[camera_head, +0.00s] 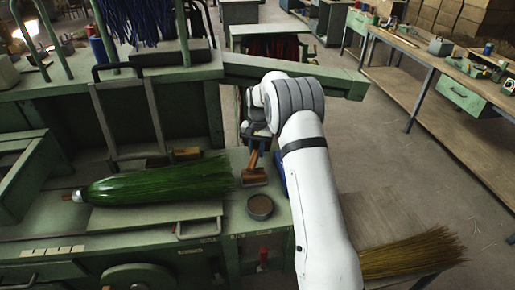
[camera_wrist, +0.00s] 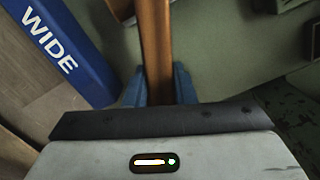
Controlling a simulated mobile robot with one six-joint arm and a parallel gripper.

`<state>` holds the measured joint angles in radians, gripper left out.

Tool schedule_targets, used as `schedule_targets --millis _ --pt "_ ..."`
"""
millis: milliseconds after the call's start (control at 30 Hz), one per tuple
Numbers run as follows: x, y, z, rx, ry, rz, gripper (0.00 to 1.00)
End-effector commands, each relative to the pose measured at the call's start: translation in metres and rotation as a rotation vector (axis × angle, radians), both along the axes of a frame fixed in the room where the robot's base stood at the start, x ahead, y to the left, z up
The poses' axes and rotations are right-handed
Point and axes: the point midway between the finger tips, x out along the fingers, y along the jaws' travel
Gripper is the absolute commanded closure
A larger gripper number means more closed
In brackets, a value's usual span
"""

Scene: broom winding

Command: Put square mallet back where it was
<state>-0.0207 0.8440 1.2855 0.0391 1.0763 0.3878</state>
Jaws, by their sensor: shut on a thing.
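The square mallet (camera_head: 254,176) has a brown wooden block head and a wooden handle. In the head view it is at the right end of the green workbench, head down and handle tilted up. I cannot tell whether its head touches the bench top. My gripper (camera_head: 259,144) is shut on the upper handle. In the wrist view the handle (camera_wrist: 155,45) runs up the picture between the blue fingers of my gripper (camera_wrist: 158,86). The mallet head is out of sight there.
A round tin (camera_head: 260,207) stands just in front of the mallet. A green bristle bundle (camera_head: 150,182) lies to the left. A blue box marked WIDE (camera_wrist: 55,45) is beside the handle. A straw broom head (camera_head: 412,254) lies at right. Bench surface around the mallet is narrow.

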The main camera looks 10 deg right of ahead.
Motion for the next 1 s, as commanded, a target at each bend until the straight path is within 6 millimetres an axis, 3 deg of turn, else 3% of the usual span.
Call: schedule_targets --millis 600,633,867,1000 --pt "0.001 -0.001 -0.011 0.000 -0.003 -0.001 1.00" --pt "0.000 -0.001 -0.011 0.000 -0.002 -0.002 0.74" --pt "0.000 -0.002 -0.011 0.000 -0.002 -0.002 0.55" --pt "0.000 -0.002 -0.011 0.000 -0.002 -0.002 0.55"
